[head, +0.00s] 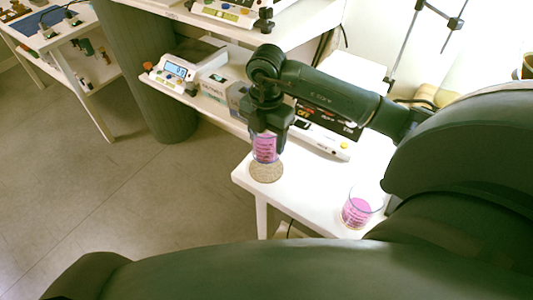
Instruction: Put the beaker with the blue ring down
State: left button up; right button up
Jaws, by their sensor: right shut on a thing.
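My right gripper (267,130) points down over the front left corner of the white table and is shut on a beaker with pink contents (265,152). The gripper covers the beaker's top, and I cannot make out a blue ring on it. The beaker is about upright, directly over a round speckled tan coaster (266,174); I cannot tell whether it touches the coaster. A second clear beaker with pink contents (356,212) stands on the table to the right, with a bluish tint at its rim. My left gripper is out of view.
The white table (310,187) has bare room between the two beakers. A stand with rods (403,45) is at back right.

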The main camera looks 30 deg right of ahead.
aim_at(267, 153)
notch_tip(267, 153, down, 6)
jog(key=shift+r, duration=0.1)
dwell(0.4)
jog(key=o, duration=1.1)
